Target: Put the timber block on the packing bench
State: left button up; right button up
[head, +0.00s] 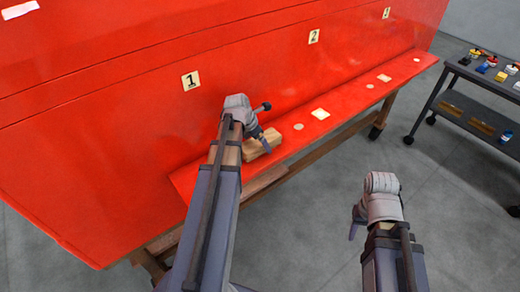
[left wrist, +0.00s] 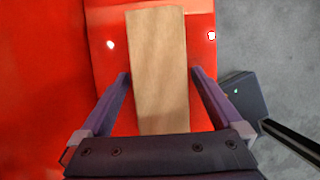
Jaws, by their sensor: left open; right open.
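The timber block (head: 260,146) is a pale wooden block lying on the red ledge near its left end in the head view. In the left wrist view the block (left wrist: 158,65) lies lengthwise between the fingers of my left gripper (left wrist: 160,75), with a gap on each side. In the head view my left gripper (head: 264,125) is open over the block, and its arm hides part of it. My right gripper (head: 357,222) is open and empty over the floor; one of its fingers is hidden. No surface is clearly marked as the packing bench.
The red ledge (head: 345,108) runs along a tall red panel (head: 130,130) with number cards and bears several flat pale pieces. Wooden legs hold it up. A dark wheeled trolley (head: 470,112) with small coloured items stands at right. Grey floor is open between.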

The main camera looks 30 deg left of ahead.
pick_arm(q)
jog(key=shift+r, duration=0.1)
grip_shut()
dwell(0.8)
